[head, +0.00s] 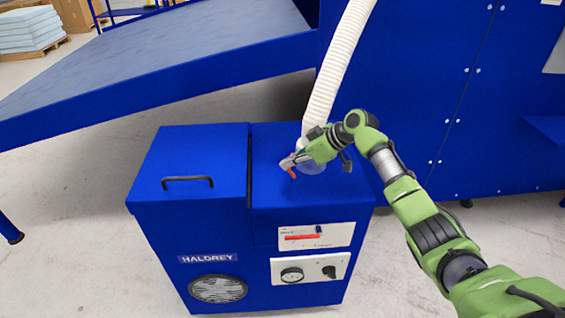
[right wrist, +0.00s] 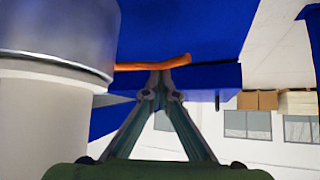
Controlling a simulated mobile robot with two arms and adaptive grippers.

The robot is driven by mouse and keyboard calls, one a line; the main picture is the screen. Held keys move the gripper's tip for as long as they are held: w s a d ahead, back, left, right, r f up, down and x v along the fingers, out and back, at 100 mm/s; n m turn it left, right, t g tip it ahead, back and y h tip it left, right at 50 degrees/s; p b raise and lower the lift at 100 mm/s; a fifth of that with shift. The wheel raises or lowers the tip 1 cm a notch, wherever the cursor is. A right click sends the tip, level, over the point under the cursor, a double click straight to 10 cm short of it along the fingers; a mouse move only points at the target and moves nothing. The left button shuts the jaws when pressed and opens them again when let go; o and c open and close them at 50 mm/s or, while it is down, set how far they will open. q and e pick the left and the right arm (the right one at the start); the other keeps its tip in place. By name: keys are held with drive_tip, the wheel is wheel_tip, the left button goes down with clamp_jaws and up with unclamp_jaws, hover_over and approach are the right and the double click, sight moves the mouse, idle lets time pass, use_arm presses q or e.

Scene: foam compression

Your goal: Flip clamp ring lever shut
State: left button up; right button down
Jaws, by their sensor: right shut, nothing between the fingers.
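The clamp ring (right wrist: 60,45) is a shiny metal band around the white hose, at the left of the right wrist view. In the head view, the hose's lower end on the blue cabinet is partly hidden by my right gripper (head: 288,163). The orange lever (right wrist: 150,64) sticks out sideways from the ring; its red-orange end (head: 293,174) shows just below the fingers in the head view. In the right wrist view, the shut, empty fingertips (right wrist: 160,80) are right at the lever. I cannot tell whether they touch it. My left gripper is not in view.
The white ribbed hose (head: 335,75) rises from the blue cabinet (head: 200,225), which has a black handle (head: 188,183) on its left lid. A sloping blue conveyor (head: 170,65) lies behind. A tall blue machine wall (head: 425,60) stands at the back right.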

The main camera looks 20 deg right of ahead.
drive_tip(key=shift+s+d, duration=0.15)
drive_tip(key=shift+d, duration=0.15)
drive_tip(key=shift+f, duration=0.1)
drive_tip(key=shift+w+a+b, duration=0.2)
drive_tip(key=shift+w+b, duration=0.45)
drive_tip(key=shift+w, duration=0.25)
